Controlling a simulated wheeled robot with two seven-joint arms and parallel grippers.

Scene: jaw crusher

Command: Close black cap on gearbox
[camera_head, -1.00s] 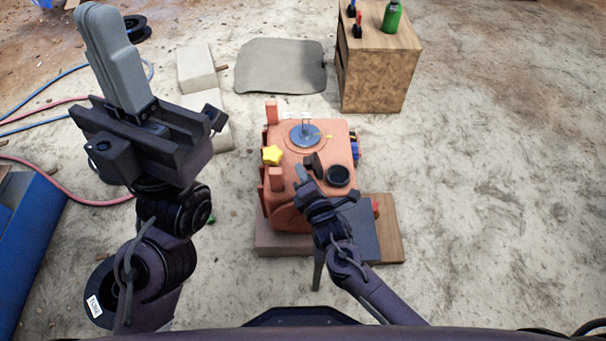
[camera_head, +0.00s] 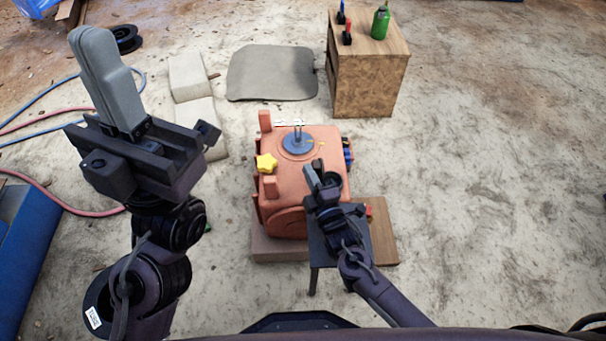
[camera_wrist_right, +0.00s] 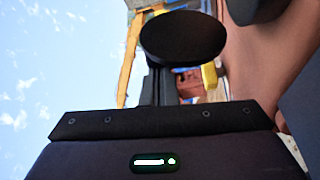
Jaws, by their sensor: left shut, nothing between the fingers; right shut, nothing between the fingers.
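The orange gearbox (camera_head: 283,200) stands in the middle of the head view. The black cap (camera_wrist_right: 183,38) shows as a dark round disc in the right wrist view, close in front of the fingertips; whether they touch it I cannot tell. In the head view, the cap and the dark filler opening (camera_head: 334,180) are partly hidden by my right gripper (camera_head: 312,172). That gripper is shut and empty, over the gearbox's front right top. My left gripper (camera_head: 105,80) is shut and empty, raised at the left, well away from the gearbox.
A wooden cabinet (camera_head: 366,75) with a green bottle (camera_head: 380,22) stands behind. Pale blocks (camera_head: 200,118) lie left. The floor at right is clear.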

